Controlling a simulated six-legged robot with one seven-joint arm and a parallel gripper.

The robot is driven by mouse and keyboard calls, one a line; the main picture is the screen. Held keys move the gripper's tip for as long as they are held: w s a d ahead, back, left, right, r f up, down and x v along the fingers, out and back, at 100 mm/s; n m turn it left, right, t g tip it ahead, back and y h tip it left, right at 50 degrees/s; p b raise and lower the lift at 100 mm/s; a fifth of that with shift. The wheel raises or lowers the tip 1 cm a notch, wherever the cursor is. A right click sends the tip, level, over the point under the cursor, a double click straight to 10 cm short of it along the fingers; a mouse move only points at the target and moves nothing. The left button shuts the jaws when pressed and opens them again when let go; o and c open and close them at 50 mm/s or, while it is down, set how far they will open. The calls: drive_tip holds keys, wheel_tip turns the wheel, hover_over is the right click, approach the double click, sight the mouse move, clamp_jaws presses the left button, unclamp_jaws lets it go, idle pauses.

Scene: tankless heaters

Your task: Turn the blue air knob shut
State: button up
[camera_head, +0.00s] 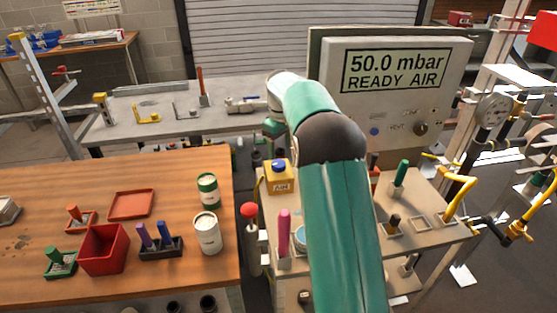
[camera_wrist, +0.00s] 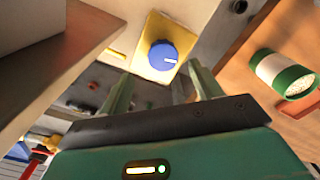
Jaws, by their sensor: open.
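The blue air knob (camera_wrist: 162,54) sits on a yellow plate in the wrist view, with a short white mark pointing right. In the head view the blue knob (camera_head: 278,163) tops a yellow box labelled AIR (camera_head: 281,186). My gripper (camera_wrist: 159,70) is open, with its two green fingers apart and the knob showing beyond and between their tips. Nothing is held. The fingers look short of the knob, and I see no contact. In the head view my arm's end is above the AIR box, and the fingers are hard to make out.
A display panel (camera_head: 395,110) reads 50.0 mbar READY AIR. A red-topped post (camera_head: 250,212) and a pink handle (camera_head: 284,225) stand close to the AIR box. A wooden table (camera_head: 190,280) with cans and a red bin (camera_head: 104,250) lies left. A grey bench is behind.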

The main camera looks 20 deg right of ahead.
sight(279, 163)
drive_tip(key=f, duration=0.5)
drive_tip(key=shift+w+a+f, duration=0.1)
drive_tip(key=shift+a+f, duration=0.15)
drive_tip(key=shift+f, duration=0.05)
drive_tip(key=c, duration=1)
